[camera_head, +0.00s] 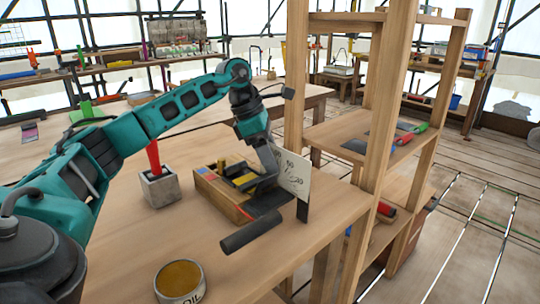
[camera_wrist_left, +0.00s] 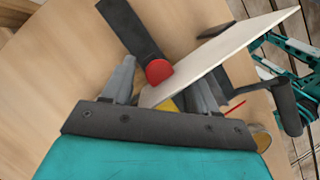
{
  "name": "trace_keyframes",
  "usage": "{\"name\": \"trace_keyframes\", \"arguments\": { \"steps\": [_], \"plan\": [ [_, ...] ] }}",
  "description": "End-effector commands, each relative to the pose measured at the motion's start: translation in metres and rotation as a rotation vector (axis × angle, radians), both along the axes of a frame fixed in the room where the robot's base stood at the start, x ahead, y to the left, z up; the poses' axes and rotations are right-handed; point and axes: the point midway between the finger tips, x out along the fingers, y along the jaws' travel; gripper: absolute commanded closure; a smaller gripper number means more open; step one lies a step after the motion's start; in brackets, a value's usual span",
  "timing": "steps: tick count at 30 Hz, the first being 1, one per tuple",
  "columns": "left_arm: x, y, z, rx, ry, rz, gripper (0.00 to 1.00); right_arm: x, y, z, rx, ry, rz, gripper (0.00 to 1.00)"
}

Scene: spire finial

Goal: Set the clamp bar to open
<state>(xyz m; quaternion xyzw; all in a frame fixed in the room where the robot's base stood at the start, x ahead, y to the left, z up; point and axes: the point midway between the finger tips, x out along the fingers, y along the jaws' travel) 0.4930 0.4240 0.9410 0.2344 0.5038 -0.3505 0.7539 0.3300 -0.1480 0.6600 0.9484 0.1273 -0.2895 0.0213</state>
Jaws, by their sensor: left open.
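A wooden box-like fixture (camera_head: 215,194) with yellow parts stands on the workbench. A pale upright plate (camera_head: 294,172) with dark markings is at its right end; it also shows in the left wrist view (camera_wrist_left: 225,58). A dark cylindrical handle (camera_head: 250,232) sticks out in front of the fixture. In the left wrist view a black bar with a red round end (camera_wrist_left: 132,28) lies beside the plate; I cannot tell for certain that it is the clamp bar. My left gripper (camera_head: 265,185) is open over the fixture, fingers apart (camera_wrist_left: 163,88), partly hiding it. My right gripper is not in view.
A grey block with a red-handled tool (camera_head: 159,187) stands left of the fixture. An open oil tin (camera_head: 180,282) is at the bench's front. Wooden shelving (camera_head: 372,140) rises close on the right. The bench top (camera_head: 130,235) between block and tin is clear.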

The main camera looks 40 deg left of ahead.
Motion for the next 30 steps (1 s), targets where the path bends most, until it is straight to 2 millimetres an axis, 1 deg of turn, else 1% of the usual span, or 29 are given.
{"name": "trace_keyframes", "arguments": {
  "steps": [1, 2, 18, 27, 30],
  "plan": [
    [0.0, -0.0001, 0.0, 0.0, 0.0, 0.0, 0.44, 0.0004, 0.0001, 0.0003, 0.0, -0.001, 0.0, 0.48],
    [0.0, -0.0001, 0.0, 0.0, 0.0, 0.0, 0.47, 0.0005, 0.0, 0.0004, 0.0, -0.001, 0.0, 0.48],
    [0.0, -0.0001, 0.0004, -0.001, 0.001, 0.0, 0.99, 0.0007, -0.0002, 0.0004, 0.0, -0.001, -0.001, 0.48],
    [0.0001, -0.0001, 0.0007, -0.001, 0.0, 0.0, 1.0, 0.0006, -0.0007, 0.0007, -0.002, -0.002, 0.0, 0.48],
    [0.0041, -0.0008, 0.0035, -0.003, 0.0, -0.001, 1.0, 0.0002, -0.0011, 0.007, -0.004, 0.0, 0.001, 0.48]
  ]
}}
